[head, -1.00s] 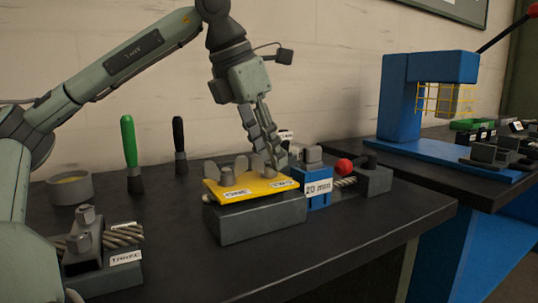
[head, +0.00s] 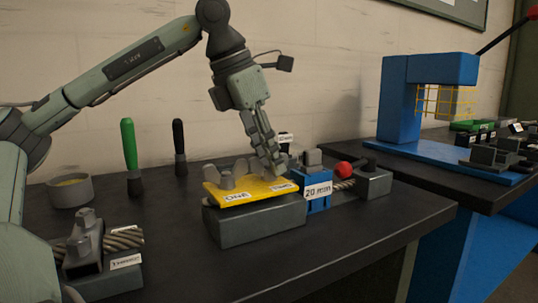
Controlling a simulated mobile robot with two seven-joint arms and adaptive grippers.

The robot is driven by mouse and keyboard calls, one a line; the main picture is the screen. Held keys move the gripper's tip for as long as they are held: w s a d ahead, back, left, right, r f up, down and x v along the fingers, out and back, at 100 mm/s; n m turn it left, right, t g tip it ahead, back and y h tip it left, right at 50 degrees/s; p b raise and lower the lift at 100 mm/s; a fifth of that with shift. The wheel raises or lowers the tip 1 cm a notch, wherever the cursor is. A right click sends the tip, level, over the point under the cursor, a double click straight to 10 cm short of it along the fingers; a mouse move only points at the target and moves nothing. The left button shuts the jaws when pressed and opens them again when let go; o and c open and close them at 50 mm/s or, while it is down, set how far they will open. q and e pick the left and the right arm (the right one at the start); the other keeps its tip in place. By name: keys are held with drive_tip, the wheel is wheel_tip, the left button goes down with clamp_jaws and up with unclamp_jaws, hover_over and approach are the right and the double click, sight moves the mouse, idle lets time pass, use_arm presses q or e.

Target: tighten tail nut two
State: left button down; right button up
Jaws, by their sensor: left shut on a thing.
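A yellow plate (head: 238,197) lies on a grey block (head: 255,223) on the dark bench. Its labels read ONE at the left and TWO at the right. Several grey nut-like pieces stand on the plate; one (head: 241,167) shows near its middle. My left gripper (head: 275,168) points down at the plate's right end, just behind the TWO label. It is shut on the piece there, tail nut two, which its fingers mostly hide. My right gripper is not in view.
A blue block labelled 20 mm (head: 318,198) stands close at the right, with a red ball (head: 344,169) behind it. A green-handled tool (head: 130,155), a black-handled tool (head: 179,145) and a round pot (head: 70,189) stand at the back left. A rope-holding fixture (head: 98,255) is front left. The front bench is clear.

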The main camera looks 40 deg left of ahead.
use_arm(q)
drive_tip(key=c, duration=1.6)
unclamp_jaws()
drive_tip(key=shift+c, duration=0.2)
drive_tip(key=shift+r, duration=0.1)
drive_tip(key=v, duration=1.2)
